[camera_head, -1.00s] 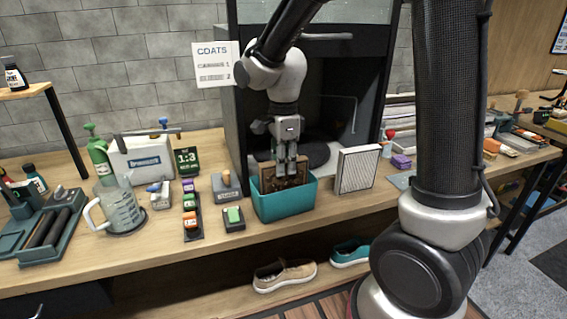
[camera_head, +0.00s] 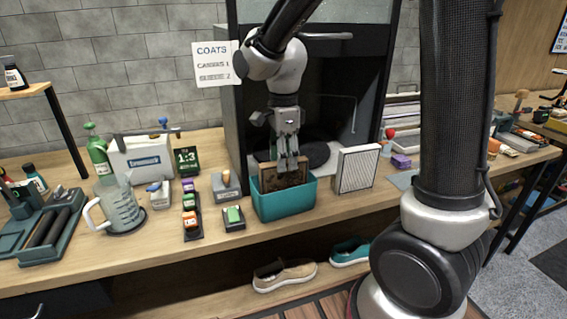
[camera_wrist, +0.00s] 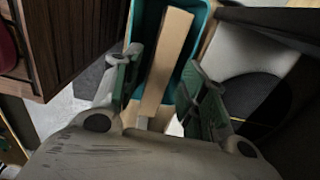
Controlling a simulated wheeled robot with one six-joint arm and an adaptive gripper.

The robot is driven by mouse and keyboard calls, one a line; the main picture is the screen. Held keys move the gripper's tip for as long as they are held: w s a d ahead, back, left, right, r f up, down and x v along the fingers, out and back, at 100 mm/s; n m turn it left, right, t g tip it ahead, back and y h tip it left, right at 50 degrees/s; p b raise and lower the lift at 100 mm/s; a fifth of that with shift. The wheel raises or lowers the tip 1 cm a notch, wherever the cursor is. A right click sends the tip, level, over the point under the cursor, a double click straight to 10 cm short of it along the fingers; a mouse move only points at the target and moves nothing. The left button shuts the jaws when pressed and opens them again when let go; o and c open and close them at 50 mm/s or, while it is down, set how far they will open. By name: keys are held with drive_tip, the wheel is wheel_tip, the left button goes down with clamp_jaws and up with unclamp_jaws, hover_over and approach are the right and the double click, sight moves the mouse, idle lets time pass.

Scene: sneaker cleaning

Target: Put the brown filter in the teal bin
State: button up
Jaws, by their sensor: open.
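The brown filter (camera_head: 269,174) stands in the teal bin (camera_head: 285,203) on the bench, its light wooden edge just above the bin's rim. In the wrist view, the filter's edge (camera_wrist: 166,62) runs as a tan strip between my fingers, with the teal bin wall (camera_wrist: 145,18) around it. My gripper (camera_head: 288,169) points down over the bin, fingertips near the top of the filter. In the wrist view, my gripper (camera_wrist: 163,75) is open, with space between each finger and the tan edge. The lower part of the filter is hidden inside the bin.
A white pleated filter (camera_head: 356,169) stands right of the bin. A dark booth (camera_head: 335,110) rises behind it. A green-topped block (camera_head: 233,217) and a grey-handled tool (camera_head: 226,187) are on the left. Shoes (camera_head: 285,275) lie on the shelf below.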

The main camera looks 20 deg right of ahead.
wheel_tip(320, 180, up, 10)
drive_tip(key=s+d+r+n+t, duration=0.1)
drive_tip(key=s+d+n+t, duration=0.3)
drive_tip(key=s+d+n, duration=1.1)
drive_tip(key=s+n, duration=0.3)
drive_tip(key=s, duration=0.1)
idle(0.6)
